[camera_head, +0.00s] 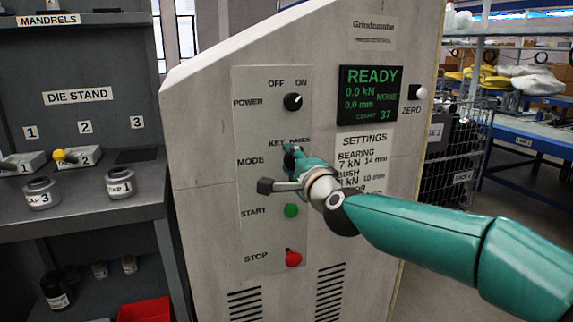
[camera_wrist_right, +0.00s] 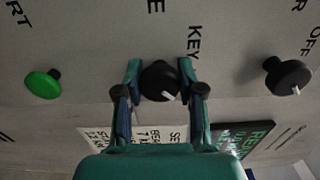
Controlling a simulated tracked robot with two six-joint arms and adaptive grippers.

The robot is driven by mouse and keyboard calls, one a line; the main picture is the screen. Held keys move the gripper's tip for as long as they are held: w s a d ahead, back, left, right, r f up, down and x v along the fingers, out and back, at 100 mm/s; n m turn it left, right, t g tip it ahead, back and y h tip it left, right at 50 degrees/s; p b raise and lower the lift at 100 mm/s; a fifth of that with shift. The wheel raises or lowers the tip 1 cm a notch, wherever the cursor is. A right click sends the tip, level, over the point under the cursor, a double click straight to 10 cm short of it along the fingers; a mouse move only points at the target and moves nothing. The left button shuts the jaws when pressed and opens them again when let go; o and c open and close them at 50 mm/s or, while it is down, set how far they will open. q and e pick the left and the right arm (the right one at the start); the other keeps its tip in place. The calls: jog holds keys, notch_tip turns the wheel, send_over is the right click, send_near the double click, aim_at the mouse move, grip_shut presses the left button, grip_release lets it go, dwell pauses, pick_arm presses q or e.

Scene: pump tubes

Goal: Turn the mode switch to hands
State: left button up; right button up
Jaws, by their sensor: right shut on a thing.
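The mode switch is a round black knob (camera_wrist_right: 158,80) with a white mark, seen in the right wrist view between the two fingers of my right gripper (camera_wrist_right: 161,85). The fingers are shut on its sides. The white mark points down and slightly right there, away from the KEY label (camera_wrist_right: 194,43). In the head view my right gripper (camera_head: 280,170) is at the panel beside the MODE label (camera_head: 250,161), and it hides the knob. The HANDS label (camera_head: 299,140) is partly covered by a finger. My left gripper is not in view.
The power knob (camera_head: 292,102) is above, its mark toward ON. The green start button (camera_head: 291,210) and red stop button (camera_head: 293,258) are below. The display (camera_head: 368,94) reads READY. A die stand (camera_head: 85,205) with labelled parts is at left.

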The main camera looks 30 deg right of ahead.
jog(key=o, duration=1.2)
jog(key=shift+w+f, duration=0.1)
jog(key=shift+c, duration=0.2)
jog(key=shift+s, duration=0.4)
jog(key=v, duration=1.1)
jog(key=shift+s+f, duration=0.1)
